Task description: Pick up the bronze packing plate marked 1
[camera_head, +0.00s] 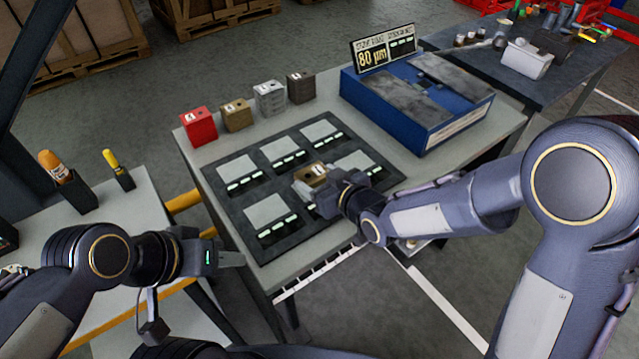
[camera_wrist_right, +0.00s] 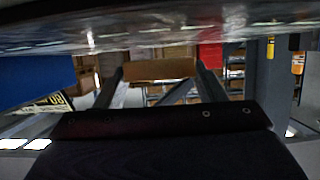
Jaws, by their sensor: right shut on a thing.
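A bronze block with a white label (camera_head: 312,174) sits between the fingers of my right gripper (camera_head: 318,190), over the front middle of the dark slotted board. The label's mark looks like a 1 but is small. The right wrist view also shows the bronze block (camera_wrist_right: 160,69) between the two fingers (camera_wrist_right: 160,85). My right gripper is shut on it. I cannot tell whether it touches the board. My left gripper (camera_head: 232,258) hangs at the left table's side, away from the blocks; its finger gap is unclear.
A red block (camera_head: 199,128), another bronze block (camera_head: 237,116), a silver block (camera_head: 270,99) and a dark brown block (camera_head: 300,88) stand along the back edge. The dark board (camera_head: 240,212) has several grey pads. A blue case (camera_head: 410,125) with a sign stands right.

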